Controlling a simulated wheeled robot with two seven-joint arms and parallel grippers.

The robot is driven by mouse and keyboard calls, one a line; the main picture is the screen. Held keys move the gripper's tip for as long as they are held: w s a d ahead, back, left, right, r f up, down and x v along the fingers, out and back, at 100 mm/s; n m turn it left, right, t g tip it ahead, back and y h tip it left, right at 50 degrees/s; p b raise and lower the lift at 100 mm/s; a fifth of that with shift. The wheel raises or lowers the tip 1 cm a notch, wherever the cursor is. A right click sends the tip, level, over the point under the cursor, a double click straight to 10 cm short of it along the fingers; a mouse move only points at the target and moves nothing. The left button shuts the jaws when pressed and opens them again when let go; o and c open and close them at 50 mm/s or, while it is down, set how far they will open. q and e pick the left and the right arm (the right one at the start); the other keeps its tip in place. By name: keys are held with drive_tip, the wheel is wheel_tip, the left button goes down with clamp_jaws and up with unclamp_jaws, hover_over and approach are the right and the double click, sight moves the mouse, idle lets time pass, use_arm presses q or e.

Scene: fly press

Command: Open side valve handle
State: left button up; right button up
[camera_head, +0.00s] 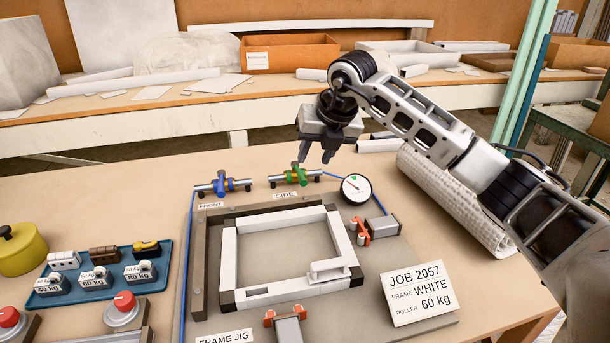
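The side valve has a green handle (303,175) on a short metal pipe behind the frame jig, just above the "SIDE" label (285,195). The handle seems to stand across the pipe, but its exact angle is too small to tell. My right gripper (315,159) hangs just above and slightly right of the green handle, fingers pointing down. Its two fingers are apart with nothing between them. It looks clear of the handle, though contact is hard to judge from this view. My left gripper is not in view.
The front valve (222,185) with a blue handle sits left of the side valve. A pressure gauge (356,188) stands to its right. The jig (207,265) with a white frame (228,258) lies in front. A white textured roll (455,195) lies under my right arm.

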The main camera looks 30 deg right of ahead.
sight(304, 178)
drive_tip(key=x, duration=0.8)
drive_tip(key=shift+a, duration=0.1)
drive_tip(key=shift+c, duration=0.4)
clamp_jaws()
